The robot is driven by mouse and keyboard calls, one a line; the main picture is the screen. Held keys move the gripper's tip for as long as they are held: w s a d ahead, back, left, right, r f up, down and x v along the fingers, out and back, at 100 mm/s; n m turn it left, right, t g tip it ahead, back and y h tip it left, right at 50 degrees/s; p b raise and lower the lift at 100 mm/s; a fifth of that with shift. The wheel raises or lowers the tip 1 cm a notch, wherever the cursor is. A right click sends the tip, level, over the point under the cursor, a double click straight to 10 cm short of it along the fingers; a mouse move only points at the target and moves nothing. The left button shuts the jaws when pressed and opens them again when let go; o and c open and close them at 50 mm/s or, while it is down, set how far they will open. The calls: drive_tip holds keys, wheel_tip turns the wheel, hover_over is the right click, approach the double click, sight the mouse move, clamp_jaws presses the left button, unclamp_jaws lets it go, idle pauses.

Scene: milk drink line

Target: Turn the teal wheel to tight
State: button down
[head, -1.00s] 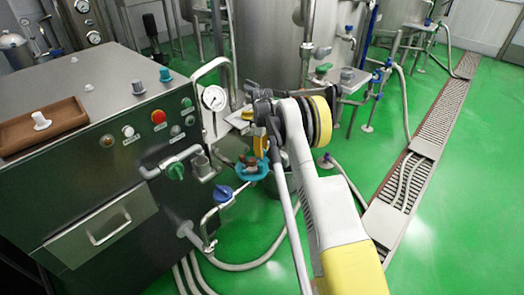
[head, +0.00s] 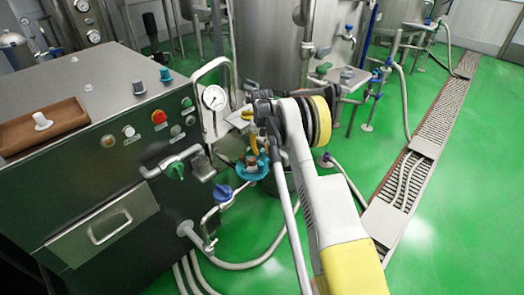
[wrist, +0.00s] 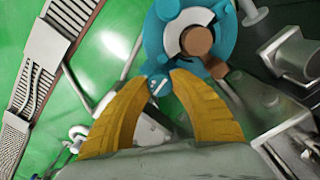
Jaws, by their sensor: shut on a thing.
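The teal wheel (head: 252,168) is on the pipework at the right side of the steel machine. In the wrist view the teal wheel (wrist: 222,28) fills the top centre, with a pale hub and a brown knob at its middle. My gripper (wrist: 158,78) has its two yellow fingers closed in on a teal part at the wheel's lower left edge. In the head view my gripper (head: 250,150) is partly hidden behind my arm, above the wheel. Part of the wheel's rim is out of the wrist view.
A blue-handled valve (head: 222,193) sits left of and below the wheel. A green-handled valve (head: 175,170) is on the machine's front. A drain channel (head: 410,170) runs along the open green floor at right.

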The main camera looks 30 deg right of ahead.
sight(262, 150)
drive_tip(key=shift+m, duration=1)
drive_tip(key=c, duration=1.1)
unclamp_jaws()
wheel_tip(262, 150, up, 12)
